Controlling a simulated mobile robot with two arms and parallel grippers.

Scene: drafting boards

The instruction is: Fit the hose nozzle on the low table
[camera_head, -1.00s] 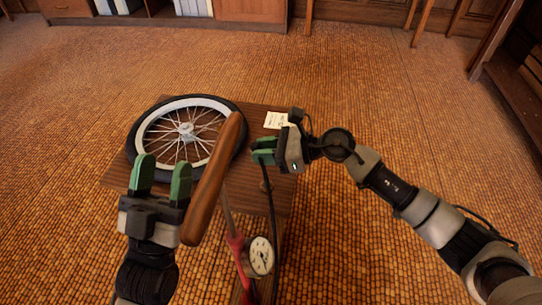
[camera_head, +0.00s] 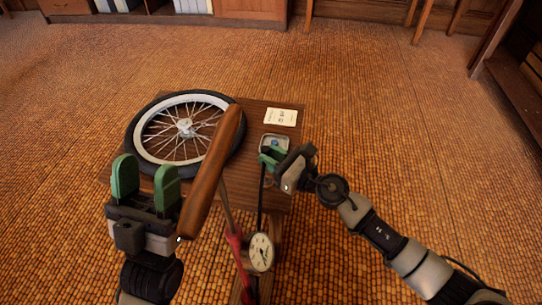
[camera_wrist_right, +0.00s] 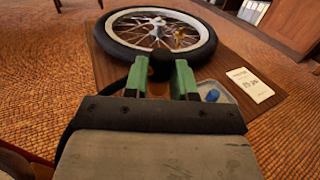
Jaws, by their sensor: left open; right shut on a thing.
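The low table (camera_head: 252,118) is dark wood and carries a spoked bicycle wheel (camera_head: 136,158) lying flat, with a black tyre and white rim. The wheel also shows in the right wrist view (camera_wrist_right: 112,42). My right gripper (camera_head: 268,158) is shut on the black hose nozzle (camera_wrist_right: 160,66), near the wheel's right side; whether the nozzle touches the wheel I cannot tell. The black hose (camera_head: 262,205) hangs from it towards the pump. My left gripper (camera_head: 146,176) is open and empty, left of the pump's brown wooden handle (camera_head: 213,172).
A small tray (camera_head: 288,141) with a blue item (camera_wrist_right: 212,96) stands beside my right gripper. A printed card (camera_head: 281,117) lies behind it. The pump's round gauge (camera_head: 261,252) and red body (camera_head: 236,248) stand at the table's front. Open floor surrounds the table.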

